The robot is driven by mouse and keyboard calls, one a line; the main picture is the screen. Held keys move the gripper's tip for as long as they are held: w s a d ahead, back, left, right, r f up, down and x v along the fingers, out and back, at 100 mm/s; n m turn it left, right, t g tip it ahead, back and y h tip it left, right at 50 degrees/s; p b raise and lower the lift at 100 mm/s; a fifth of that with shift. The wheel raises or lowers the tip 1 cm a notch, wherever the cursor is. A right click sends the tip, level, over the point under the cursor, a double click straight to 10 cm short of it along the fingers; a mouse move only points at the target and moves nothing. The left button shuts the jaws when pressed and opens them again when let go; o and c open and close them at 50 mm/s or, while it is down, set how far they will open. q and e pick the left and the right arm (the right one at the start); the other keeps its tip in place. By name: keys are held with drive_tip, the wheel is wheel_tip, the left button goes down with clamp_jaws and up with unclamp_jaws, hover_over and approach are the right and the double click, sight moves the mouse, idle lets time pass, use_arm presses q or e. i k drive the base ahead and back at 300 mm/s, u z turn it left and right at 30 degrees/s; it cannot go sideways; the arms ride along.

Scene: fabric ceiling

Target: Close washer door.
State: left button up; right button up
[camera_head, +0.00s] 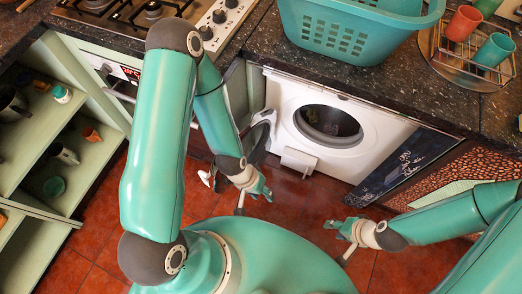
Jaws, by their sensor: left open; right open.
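The white washer (385,130) stands under the dark counter, with its dark round opening (330,124) uncovered. The washer door (262,132) is open, swung out to the left of the opening, and partly hidden behind my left arm. My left gripper (252,194) is open and empty, just below the door in the picture; whether it touches the door I cannot tell. My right gripper (344,241) is open and empty, below the washer front in the picture and apart from the door.
A small white flap (298,161) sticks out at the washer's lower left. A teal basket (350,35) and a wire rack with cups (494,50) stand on the counter (275,48). Open green shelves (90,185) stand at left. Red tiled floor (310,205) is clear before the washer.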

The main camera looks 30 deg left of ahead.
sight(216, 181)
drive_tip(key=u, duration=1.3)
drive_tip(key=i, duration=0.1)
drive_tip(key=z, duration=2.55)
drive_tip(key=k, duration=1.75)
drive_tip(key=u, duration=0.8)
drive_tip(key=i, duration=1)
drive_tip(key=u, duration=0.1)
